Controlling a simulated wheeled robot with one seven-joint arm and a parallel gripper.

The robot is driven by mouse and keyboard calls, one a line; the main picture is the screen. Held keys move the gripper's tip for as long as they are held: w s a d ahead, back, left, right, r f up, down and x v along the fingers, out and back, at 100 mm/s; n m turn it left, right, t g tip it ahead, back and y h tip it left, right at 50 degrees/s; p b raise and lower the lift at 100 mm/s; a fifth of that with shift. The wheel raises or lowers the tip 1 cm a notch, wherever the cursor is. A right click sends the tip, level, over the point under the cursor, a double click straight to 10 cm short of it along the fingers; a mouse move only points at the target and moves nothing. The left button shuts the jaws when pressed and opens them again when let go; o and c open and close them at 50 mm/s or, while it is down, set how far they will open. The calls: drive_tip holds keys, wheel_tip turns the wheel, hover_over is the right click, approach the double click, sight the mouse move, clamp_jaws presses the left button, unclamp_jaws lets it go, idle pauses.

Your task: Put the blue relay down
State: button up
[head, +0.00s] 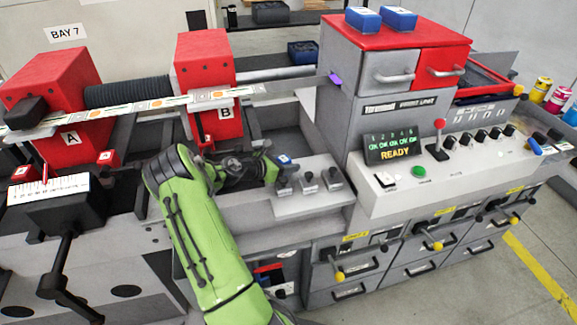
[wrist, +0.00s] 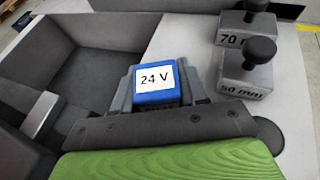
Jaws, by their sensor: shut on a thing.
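The blue relay (wrist: 157,84) has a white label reading 24 V. It sits between the fingers of my gripper (wrist: 160,92), which is shut on it. In the head view the relay (head: 284,159) shows small at the end of my green arm, by the left end of the light grey ledge. In the wrist view it appears over the border between a dark grey recess and the ledge. Its underside is hidden, so I cannot tell whether it touches anything.
Knobbed gauge blocks marked 70 (wrist: 246,24) and 50 mm (wrist: 247,72) stand on the ledge (head: 290,207), right of the relay. The dark recess (wrist: 75,60) is left of it. The control panel (head: 420,185) with its READY screen (head: 393,147) is farther right.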

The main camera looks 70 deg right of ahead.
drive_tip(key=shift+w, duration=0.15)
drive_tip(key=shift+f, duration=0.1)
drive_tip(key=o, duration=0.6)
drive_tip(key=shift+f, duration=0.1)
drive_tip(key=o, duration=0.5)
drive_tip(key=shift+w+a+r, duration=0.1)
drive_tip(key=shift+a+r, duration=0.05)
drive_tip(key=shift+r, duration=0.15)
drive_tip(key=v, duration=1.1)
drive_tip(key=shift+w+a+p, duration=0.15)
drive_tip(key=shift+a+p, duration=0.1)
drive_tip(key=shift+p, duration=0.1)
